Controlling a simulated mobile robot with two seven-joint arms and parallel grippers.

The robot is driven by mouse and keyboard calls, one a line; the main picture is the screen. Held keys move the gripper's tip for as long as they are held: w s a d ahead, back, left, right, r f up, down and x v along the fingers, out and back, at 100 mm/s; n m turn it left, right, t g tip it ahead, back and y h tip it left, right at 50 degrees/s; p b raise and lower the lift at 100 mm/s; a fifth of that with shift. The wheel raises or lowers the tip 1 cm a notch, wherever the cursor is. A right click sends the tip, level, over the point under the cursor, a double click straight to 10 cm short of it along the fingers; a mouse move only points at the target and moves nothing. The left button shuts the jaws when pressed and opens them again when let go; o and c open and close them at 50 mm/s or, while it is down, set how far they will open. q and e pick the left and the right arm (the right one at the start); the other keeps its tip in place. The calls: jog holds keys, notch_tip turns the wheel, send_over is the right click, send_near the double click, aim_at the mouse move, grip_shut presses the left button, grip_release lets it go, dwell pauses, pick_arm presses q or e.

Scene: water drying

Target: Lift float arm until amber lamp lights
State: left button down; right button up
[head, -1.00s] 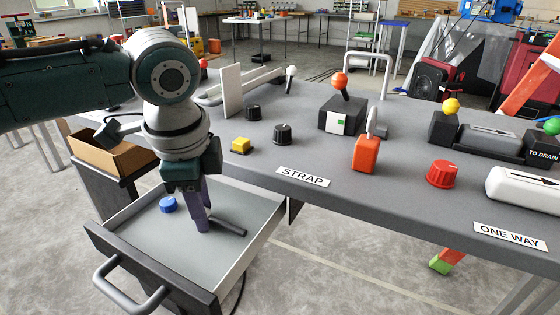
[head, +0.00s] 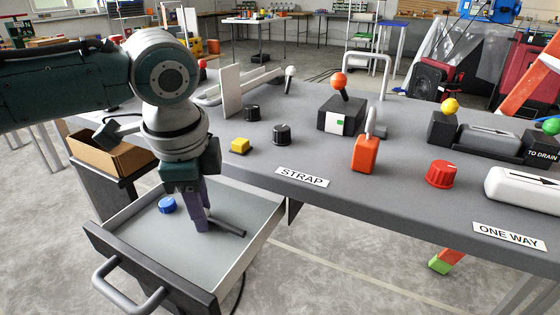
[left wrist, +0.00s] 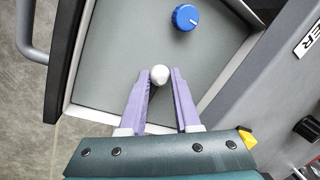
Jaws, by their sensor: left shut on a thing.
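My left gripper (head: 200,226) points down into the open grey drawer (head: 247,205). Its lilac fingers are closed on a dark grey rod (head: 228,228), which sticks out to the right low over the drawer floor. In the left wrist view, a pale rounded end (left wrist: 160,75) shows between the two fingertips (left wrist: 159,82). I cannot tell whether the rod touches the floor. A lever with a white knob (head: 290,72) stands at the back of the bench. No part is labelled float arm, and I cannot identify a lit amber lamp. My right gripper is out of view.
A blue knob (head: 167,205) is in the drawer, left of the gripper. A cardboard box (head: 118,163) stands behind the drawer. The grey bench (head: 330,160) carries a yellow button (head: 240,146), black knobs, an orange-ball lever (head: 340,82) and a red knob (head: 441,173).

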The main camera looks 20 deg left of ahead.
aim_at(212, 220)
pick_arm(q)
jog(key=r+y+p, duration=0.1)
jog(key=p, duration=0.2)
jog(key=d+r+y+p, duration=0.1)
jog(key=y+p, duration=0.1)
jog(key=p, duration=0.1)
jog(key=shift+d+r, duration=0.1)
jog(key=shift+r, duration=0.2)
jog(key=shift+d+r+y+p, duration=0.25)
jog(key=shift+y+p, duration=0.1)
jog(key=shift+y, duration=0.55)
jog(key=shift+s+d+r+m+t+y, duration=0.15)
jog(key=shift+d+y, duration=0.1)
jog(key=shift+y, duration=0.3)
jog(key=shift+w+d+r+m+t+y, duration=0.1)
jog(key=shift+d+r+m+t+y, duration=0.1)
jog(key=shift+y, duration=0.35)
jog(key=c, duration=0.6)
grip_release()
jog(key=shift+c, duration=0.2)
jog(key=p+v, duration=0.3)
jog(key=v, duration=0.7)
